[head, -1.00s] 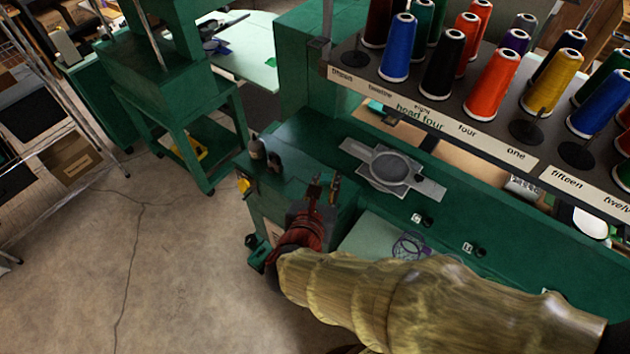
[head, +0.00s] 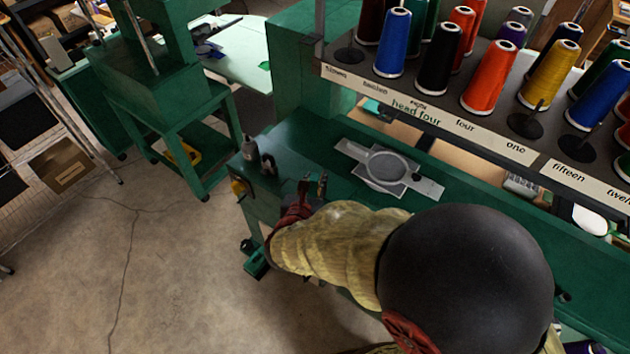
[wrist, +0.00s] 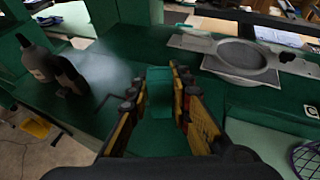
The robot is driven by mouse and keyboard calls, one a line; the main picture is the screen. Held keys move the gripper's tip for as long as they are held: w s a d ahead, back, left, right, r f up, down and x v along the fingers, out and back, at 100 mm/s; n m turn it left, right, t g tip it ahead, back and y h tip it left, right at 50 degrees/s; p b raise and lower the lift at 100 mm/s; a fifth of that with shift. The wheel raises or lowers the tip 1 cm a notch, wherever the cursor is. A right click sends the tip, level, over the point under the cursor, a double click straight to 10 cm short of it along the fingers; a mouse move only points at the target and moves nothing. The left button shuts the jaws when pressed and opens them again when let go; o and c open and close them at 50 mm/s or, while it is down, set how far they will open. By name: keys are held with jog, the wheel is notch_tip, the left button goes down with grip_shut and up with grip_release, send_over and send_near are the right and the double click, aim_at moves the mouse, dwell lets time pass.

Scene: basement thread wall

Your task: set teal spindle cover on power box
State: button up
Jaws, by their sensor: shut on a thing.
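My gripper (wrist: 155,110) is shut on a green piece, which I take for the teal spindle cover (wrist: 158,92). Its colour nearly matches the green worktop behind it, so its outline is hard to read. In the head view my gripper (head: 313,187) is above the left end of the green machine table, and my arm hides much of what it holds. No thing is plainly marked as the power box. A small green box (head: 257,262) with a dark knob sits low at the table's left end, and a yellow switch (head: 239,187) is on the end face above it.
A dark bottle (head: 249,148) and a smaller dark item stand at the table's left corner. A grey round hoop plate (head: 387,168) lies on the table. A rack of thread cones (head: 491,77) overhangs the right. The concrete floor (head: 170,270) at left is open.

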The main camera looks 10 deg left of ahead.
jog(key=shift+f, duration=0.1)
jog(key=o, duration=0.8)
jog(key=shift+r, duration=0.2)
jog(key=shift+s+r, duration=0.15)
jog(key=shift+s, duration=0.05)
jog(key=p+v, duration=0.1)
jog(key=v, duration=1)
jog(key=shift+s+p, duration=0.3)
